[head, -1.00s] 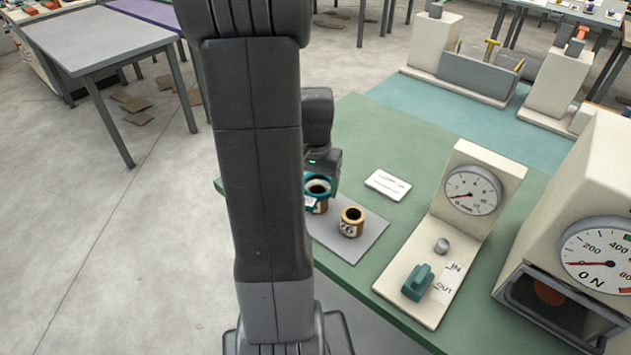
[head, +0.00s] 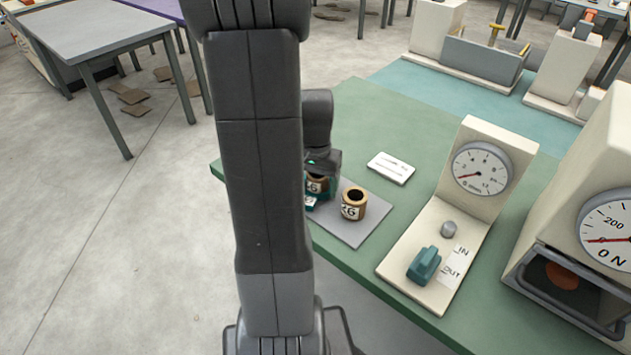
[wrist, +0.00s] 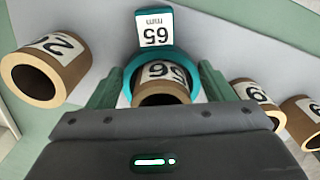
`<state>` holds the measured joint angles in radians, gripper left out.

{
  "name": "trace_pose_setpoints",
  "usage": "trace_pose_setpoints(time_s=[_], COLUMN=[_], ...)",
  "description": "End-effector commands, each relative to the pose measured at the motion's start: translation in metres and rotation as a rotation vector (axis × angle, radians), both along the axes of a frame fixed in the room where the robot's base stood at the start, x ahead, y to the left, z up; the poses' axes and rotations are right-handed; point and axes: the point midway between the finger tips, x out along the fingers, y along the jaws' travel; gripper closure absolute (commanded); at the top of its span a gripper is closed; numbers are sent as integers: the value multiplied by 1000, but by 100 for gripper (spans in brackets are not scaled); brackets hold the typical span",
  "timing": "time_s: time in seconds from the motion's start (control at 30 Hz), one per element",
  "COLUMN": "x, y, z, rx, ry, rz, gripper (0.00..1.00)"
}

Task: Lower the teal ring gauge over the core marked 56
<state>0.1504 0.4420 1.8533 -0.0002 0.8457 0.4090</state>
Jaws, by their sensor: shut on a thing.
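The teal ring gauge (wrist: 128,75), with a white label tab (wrist: 155,28), is around a brown core (wrist: 162,98) in the wrist view. The core's open top stands above the ring, and its label looks like 56, partly covered. In the head view the ring's tab (head: 310,203) is low beside that core (head: 317,186). I cannot tell whether the ring touches the mat. My gripper (wrist: 160,82) is shut on the ring, one finger on each side; the head view shows it (head: 322,168) partly behind my arm.
Another core (head: 353,203) stands to the right on the grey mat (head: 362,231). The wrist view shows further cores at left (wrist: 45,70) and right (wrist: 258,102). A white card (head: 391,168), a gauge stand (head: 480,170) with a teal switch, and a large dial machine (head: 590,215) are further right.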

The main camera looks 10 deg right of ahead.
Motion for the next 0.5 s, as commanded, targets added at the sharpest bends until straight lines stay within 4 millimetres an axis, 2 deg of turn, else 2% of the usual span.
trace_pose_setpoints(time_s=[0.27,0.3,0.4,0.43,0.5], x=[0,0,0,0,0], y=[0,0,0,0,0], z=[-1,-1,-1,-1,-1], rx=[0,0,0,0,0], ry=[0,0,0,0,0], rz=[0,0,0,0,0], gripper=[53,23,4,0,0])
